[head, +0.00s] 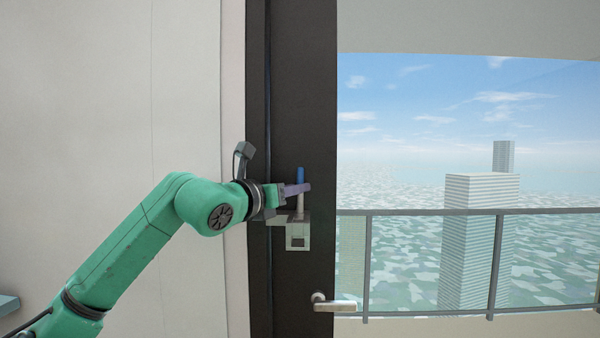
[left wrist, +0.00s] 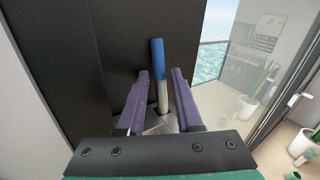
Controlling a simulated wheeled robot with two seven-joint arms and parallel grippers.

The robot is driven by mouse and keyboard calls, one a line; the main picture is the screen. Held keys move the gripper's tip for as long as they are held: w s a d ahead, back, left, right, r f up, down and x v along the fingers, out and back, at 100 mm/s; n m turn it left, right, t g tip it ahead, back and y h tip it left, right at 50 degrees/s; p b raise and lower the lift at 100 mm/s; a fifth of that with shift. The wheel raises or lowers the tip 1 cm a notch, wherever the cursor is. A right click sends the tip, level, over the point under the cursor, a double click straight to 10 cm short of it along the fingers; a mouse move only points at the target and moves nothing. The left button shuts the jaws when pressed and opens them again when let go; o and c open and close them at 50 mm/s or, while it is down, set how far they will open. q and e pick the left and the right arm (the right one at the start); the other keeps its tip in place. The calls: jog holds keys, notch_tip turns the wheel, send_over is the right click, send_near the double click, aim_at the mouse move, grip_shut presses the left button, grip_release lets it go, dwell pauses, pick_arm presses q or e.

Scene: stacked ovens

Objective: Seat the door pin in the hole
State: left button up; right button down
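The door pin has a blue top (head: 300,174) and a pale metal lower shaft (head: 300,207). It stands upright at a grey metal bracket (head: 298,230) on the dark door. Its lower end meets the bracket's top; how deep it sits in a hole cannot be seen. My left gripper (head: 297,189) reaches across the pin's middle from the left. In the left wrist view its two purple fingers (left wrist: 160,82) are apart, one on each side of the pin (left wrist: 158,60), with narrow gaps showing. The hole itself is hidden. My right gripper is out of view.
The dark door edge (head: 292,90) stands beside a pale wall (head: 190,80) on the left. A lever handle (head: 335,305) sticks out below the bracket. A glass pane and railing (head: 430,212) lie to the right. The wrist view shows a potted plant (left wrist: 247,105) beyond glass.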

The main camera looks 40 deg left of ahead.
pick_arm(q)
jog(key=shift+w+f, duration=0.15)
grip_shut()
